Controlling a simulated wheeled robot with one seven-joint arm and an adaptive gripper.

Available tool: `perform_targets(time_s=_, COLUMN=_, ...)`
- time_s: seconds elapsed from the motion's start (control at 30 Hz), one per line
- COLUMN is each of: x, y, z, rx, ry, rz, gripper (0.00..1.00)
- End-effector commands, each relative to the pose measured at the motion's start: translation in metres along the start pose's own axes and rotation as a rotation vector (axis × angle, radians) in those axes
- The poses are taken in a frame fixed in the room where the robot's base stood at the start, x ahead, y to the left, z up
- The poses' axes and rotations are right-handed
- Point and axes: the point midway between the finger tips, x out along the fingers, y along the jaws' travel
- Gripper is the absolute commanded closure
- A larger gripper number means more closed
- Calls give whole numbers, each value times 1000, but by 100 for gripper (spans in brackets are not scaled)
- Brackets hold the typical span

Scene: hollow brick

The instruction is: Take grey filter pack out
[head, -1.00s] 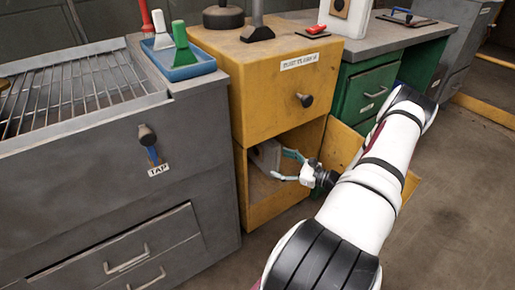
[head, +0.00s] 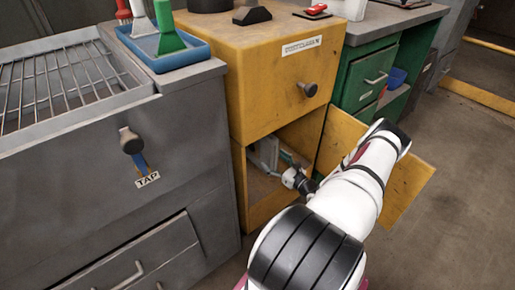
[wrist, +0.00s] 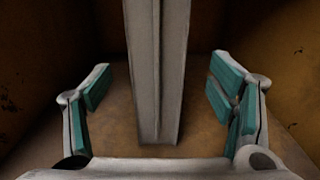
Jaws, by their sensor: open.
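The grey filter pack (wrist: 158,70) stands upright inside the lower compartment of the yellow cabinet (head: 268,80). It also shows in the head view (head: 266,152), partly hidden by the compartment's edge and my gripper. My gripper (wrist: 160,88) is open inside the compartment. In the wrist view its teal-padded fingers are on either side of the pack, with a gap visible on both sides.
The yellow door (head: 400,180) stands open to the right, close beside my arm. The upper yellow drawer is shut, with a dark knob (head: 311,90). A grey sink unit (head: 120,175) adjoins on the left, and a green cabinet (head: 362,85) stands behind.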

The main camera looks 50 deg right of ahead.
Motion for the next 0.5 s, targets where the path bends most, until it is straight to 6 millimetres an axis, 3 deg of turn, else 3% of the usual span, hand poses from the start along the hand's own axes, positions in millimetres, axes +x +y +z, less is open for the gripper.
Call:
perform_targets(time_s=0.27, x=16, y=0, z=2, rx=-1, ry=-1, rz=1, gripper=23)
perform_targets(time_s=0.5, x=49, y=2, z=8, rx=-2, ry=-2, rz=2, gripper=23)
